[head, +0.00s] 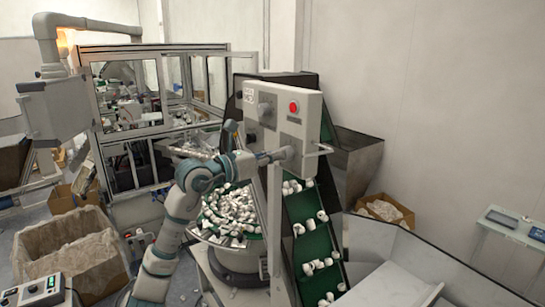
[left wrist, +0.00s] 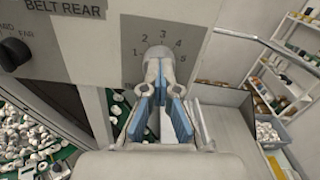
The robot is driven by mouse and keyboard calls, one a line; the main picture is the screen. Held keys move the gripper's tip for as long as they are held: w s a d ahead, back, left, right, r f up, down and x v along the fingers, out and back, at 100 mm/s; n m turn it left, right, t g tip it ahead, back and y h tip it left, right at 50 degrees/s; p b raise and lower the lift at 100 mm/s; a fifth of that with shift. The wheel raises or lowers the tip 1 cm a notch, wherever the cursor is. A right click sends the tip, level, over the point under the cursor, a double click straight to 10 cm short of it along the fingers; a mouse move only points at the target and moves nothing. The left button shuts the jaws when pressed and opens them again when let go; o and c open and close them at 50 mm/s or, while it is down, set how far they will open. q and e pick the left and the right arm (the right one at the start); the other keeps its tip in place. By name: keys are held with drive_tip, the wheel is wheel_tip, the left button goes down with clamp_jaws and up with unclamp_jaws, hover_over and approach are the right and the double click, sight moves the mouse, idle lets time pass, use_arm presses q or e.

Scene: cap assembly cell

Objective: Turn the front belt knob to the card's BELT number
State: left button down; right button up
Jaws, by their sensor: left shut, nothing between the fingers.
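The grey control box (head: 285,125) carries a red button and small knobs in the head view. My left gripper (head: 286,154) reaches in from the left at the lower part of this box. In the left wrist view its blue-padded fingers (left wrist: 160,68) are shut, tips at the panel just under a dial scale (left wrist: 158,37) numbered 1 to 5. The label BELT REAR (left wrist: 64,7) stands to the upper left. No BELT number on a card is readable. My right gripper is not in view.
A black knob (left wrist: 14,53) sits on the panel at the left. A metal bar handle (left wrist: 268,38) juts out at the right. Below the box are a green belt (head: 311,240) and a bowl of white caps (head: 232,208). Open cardboard boxes (head: 70,245) stand at the left.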

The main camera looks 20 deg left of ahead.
use_arm(q)
drive_tip(key=shift+f+m+p, duration=0.1)
drive_tip(key=shift+m+p, duration=1.65)
drive_tip(key=shift+m, duration=6.05)
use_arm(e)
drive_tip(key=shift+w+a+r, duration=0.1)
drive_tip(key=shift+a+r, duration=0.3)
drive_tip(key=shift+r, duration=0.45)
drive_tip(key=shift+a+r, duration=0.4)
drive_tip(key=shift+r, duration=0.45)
